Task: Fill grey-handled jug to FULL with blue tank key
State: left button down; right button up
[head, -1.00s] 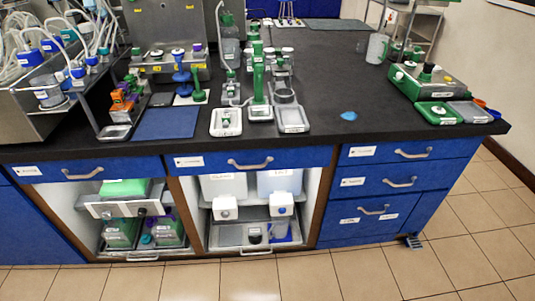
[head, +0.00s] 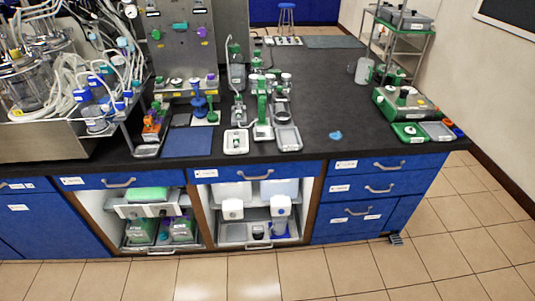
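A blue upright piece (head: 199,101) stands on the counter beside a green one; it may be the blue tank key, but I cannot tell. Two pale tanks sit in the open middle cabinet, a white left one (head: 232,189) and a bluish right one (head: 280,187). Each has a white tap block below it. Under them are a small dark cup (head: 258,232) and a clear vessel with blue on it (head: 279,227). A clear jug (head: 363,71) stands at the counter's back right; its handle colour is too small to tell. Neither gripper is in view.
The black counter (head: 330,100) has clear room right of the middle, except for a small blue patch (head: 336,135). Bioreactor vessels and tubing (head: 60,80) crowd the left. A green-and-grey device (head: 405,103) stands at right. The tiled floor (head: 280,275) in front is clear.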

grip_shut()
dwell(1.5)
